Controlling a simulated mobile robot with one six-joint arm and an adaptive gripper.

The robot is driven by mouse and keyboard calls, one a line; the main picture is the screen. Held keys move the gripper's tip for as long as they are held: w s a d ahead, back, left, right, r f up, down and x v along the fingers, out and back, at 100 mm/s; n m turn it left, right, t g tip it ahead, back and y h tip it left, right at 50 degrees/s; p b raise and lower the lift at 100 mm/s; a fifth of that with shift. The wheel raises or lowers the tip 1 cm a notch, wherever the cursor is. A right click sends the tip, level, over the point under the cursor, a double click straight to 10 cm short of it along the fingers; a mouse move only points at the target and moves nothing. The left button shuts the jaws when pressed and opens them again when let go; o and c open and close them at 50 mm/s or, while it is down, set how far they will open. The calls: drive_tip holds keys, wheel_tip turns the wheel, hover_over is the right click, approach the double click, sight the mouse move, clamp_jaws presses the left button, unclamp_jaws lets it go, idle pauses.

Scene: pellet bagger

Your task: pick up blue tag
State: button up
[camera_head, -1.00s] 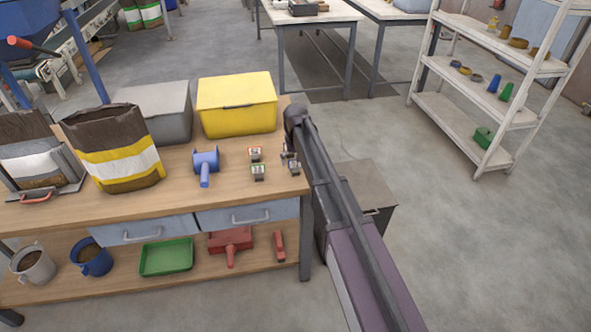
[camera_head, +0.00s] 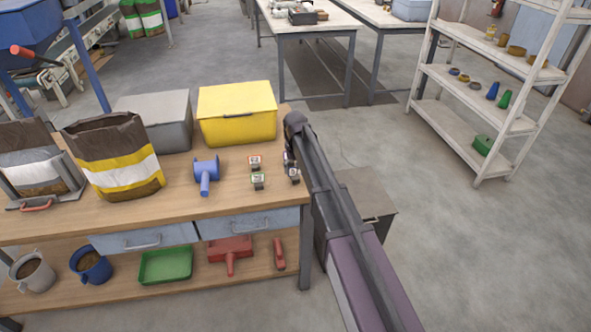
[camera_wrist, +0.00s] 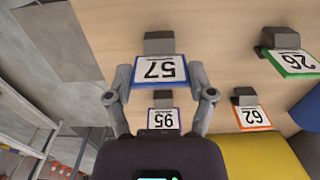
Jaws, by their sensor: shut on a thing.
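The blue tag (camera_wrist: 160,70) is a white plate with a blue edge, the number 57 and a dark grey clip. In the wrist view my gripper (camera_wrist: 161,75) is shut on it, a finger at each side. The head view shows my gripper (camera_head: 290,160) at the right end of the wooden bench, partly hidden by my arm. I cannot tell whether the tag still touches the bench. A purple-edged tag (camera_wrist: 163,119) numbered 95 lies close by, between the fingers' lower parts in the wrist view.
An orange-edged tag (camera_wrist: 252,116) and a green-edged tag (camera_wrist: 291,61) lie nearby on the bench (camera_head: 225,210). A blue scoop (camera_head: 206,174), a yellow bin (camera_head: 237,115) and an open bag (camera_head: 113,157) stand to the left.

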drive_tip(key=shift+r+p, duration=1.3)
drive_tip(key=shift+r, duration=0.15)
drive_tip(key=shift+s+r+p, duration=0.15)
drive_tip(key=shift+r+p, duration=0.1)
drive_tip(key=shift+p, duration=0.05)
drive_tip(key=s+d+r, duration=0.1)
drive_tip(key=s+d, duration=0.2)
drive_tip(key=s, duration=1.2)
drive_tip(key=shift+s+d+p, duration=0.15)
drive_tip(key=shift+d+p, duration=0.25)
drive_tip(key=shift+p, duration=0.05)
drive_tip(key=shift+r, duration=0.1)
wheel_tip(320, 180, up, 2)
drive_tip(key=shift+r+p, duration=0.1)
drive_tip(key=shift+p, duration=1.05)
drive_tip(key=shift+a, duration=0.1)
